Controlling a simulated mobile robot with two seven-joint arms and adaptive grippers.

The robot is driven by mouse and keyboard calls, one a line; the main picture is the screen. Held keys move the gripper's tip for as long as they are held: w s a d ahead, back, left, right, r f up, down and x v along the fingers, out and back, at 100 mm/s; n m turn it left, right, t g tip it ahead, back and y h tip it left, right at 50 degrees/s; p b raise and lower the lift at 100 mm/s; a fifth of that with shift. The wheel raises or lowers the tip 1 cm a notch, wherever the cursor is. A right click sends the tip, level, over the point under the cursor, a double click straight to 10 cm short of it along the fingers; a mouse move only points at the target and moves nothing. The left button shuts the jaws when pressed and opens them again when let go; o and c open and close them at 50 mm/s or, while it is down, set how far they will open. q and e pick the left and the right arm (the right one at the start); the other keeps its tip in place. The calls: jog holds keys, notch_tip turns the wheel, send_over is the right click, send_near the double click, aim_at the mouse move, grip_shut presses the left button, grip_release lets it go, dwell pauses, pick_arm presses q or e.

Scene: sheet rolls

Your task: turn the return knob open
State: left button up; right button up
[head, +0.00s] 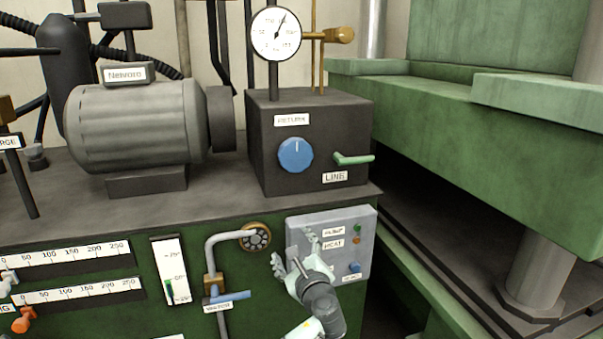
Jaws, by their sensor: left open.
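The return knob (296,155) is a round blue knob on the front of a dark box, below a white label that appears to read RETURN. Its white mark points about straight up. My left gripper (294,248) is below the knob, in front of the grey control panel. Its fingers are spread apart with nothing between them, and it is apart from the knob. It hides part of the panel. My right gripper is not in view.
A green-handled lever (354,159) sits right of the knob, above a LINE label. A pressure gauge (276,34) stands above the box. The grey control panel (365,222) has small buttons. A bent pipe with a blue-handled valve (226,297) is left of my gripper.

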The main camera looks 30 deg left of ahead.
aim_at(297, 158)
pick_arm(q)
jog(key=o, duration=0.3)
jog(key=w+r+m+t+y, duration=0.1)
jog(key=r, duration=0.4)
jog(key=w+r+m+y, duration=0.2)
jog(key=r, duration=0.4)
jog(key=w+d+r+m+t+y, duration=0.1)
jog(key=r+m+y, duration=0.1)
jog(key=r, duration=0.3)
jog(key=shift+w+r+t, duration=0.15)
jog(key=shift+w+t, duration=0.05)
jog(key=shift+t, duration=0.1)
jog(key=shift+o, duration=0.2)
jog(key=x, duration=0.7)
jog(key=shift+r, duration=0.2)
jog(key=shift+w+a, duration=0.1)
jog(key=shift+a, duration=0.05)
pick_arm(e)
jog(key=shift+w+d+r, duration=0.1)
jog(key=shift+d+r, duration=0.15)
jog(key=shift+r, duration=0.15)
pick_arm(q)
jog(key=shift+c, duration=0.4)
jog(key=c, duration=1.1)
jog(key=shift+o, duration=0.2)
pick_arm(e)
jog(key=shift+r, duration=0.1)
